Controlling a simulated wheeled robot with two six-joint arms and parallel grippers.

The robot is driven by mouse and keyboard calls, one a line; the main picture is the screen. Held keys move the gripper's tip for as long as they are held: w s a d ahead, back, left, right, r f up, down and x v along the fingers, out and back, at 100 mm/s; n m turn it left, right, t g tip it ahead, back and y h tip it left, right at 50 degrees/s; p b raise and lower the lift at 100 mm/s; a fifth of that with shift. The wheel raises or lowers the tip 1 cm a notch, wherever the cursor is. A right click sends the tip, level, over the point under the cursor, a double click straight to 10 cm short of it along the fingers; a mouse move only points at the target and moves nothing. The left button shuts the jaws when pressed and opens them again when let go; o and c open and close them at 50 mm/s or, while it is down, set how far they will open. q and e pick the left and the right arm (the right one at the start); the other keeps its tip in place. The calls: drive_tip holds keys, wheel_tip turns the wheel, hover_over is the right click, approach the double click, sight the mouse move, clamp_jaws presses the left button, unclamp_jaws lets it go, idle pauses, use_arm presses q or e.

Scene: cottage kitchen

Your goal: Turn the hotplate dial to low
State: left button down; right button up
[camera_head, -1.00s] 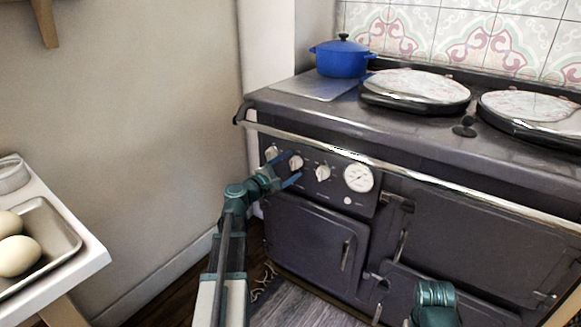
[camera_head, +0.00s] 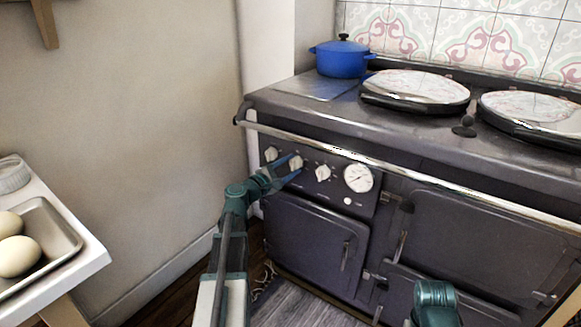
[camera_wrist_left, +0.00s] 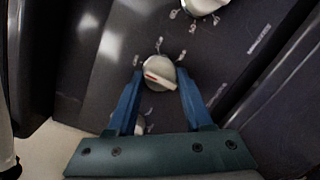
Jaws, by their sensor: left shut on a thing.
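Three pale dials sit in a row on the dark front panel of the range. The middle dial (camera_head: 296,162) has my left gripper (camera_head: 289,168) at it. In the left wrist view the middle dial (camera_wrist_left: 159,73) is round with a raised grip and a red pointer mark, set between the blue fingertips of my left gripper (camera_wrist_left: 160,88). The gripper is shut on this dial. Small white markings surround it; I cannot read them. The left dial (camera_head: 271,153) and right dial (camera_head: 322,173) are free. My right gripper does not show.
A round white gauge (camera_head: 358,178) is right of the dials. A chrome rail (camera_head: 400,165) runs above the panel. A blue pot (camera_head: 341,58) stands on the range top. A tray with eggs (camera_head: 62,228) lies on the counter at left.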

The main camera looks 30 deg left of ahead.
use_arm(q)
drive_tip(key=m+p, duration=0.1)
drive_tip(key=m, duration=0.4)
drive_tip(key=shift+r+m, duration=0.15)
drive_tip(key=shift+m, duration=0.25)
drive_tip(key=m+y+p, duration=0.1)
drive_tip(key=m, duration=0.4)
drive_tip(key=shift+d+g, duration=0.1)
drive_tip(key=shift+g, duration=0.3)
drive_tip(key=shift+c, duration=1.6)
unclamp_jaws()
drive_tip(key=shift+s, duration=0.1)
drive_tip(key=s+a+r+p, duration=0.1)
drive_tip(key=s, duration=1.2)
drive_tip(key=shift+s+a, duration=0.25)
drive_tip(key=shift+a, duration=0.15)
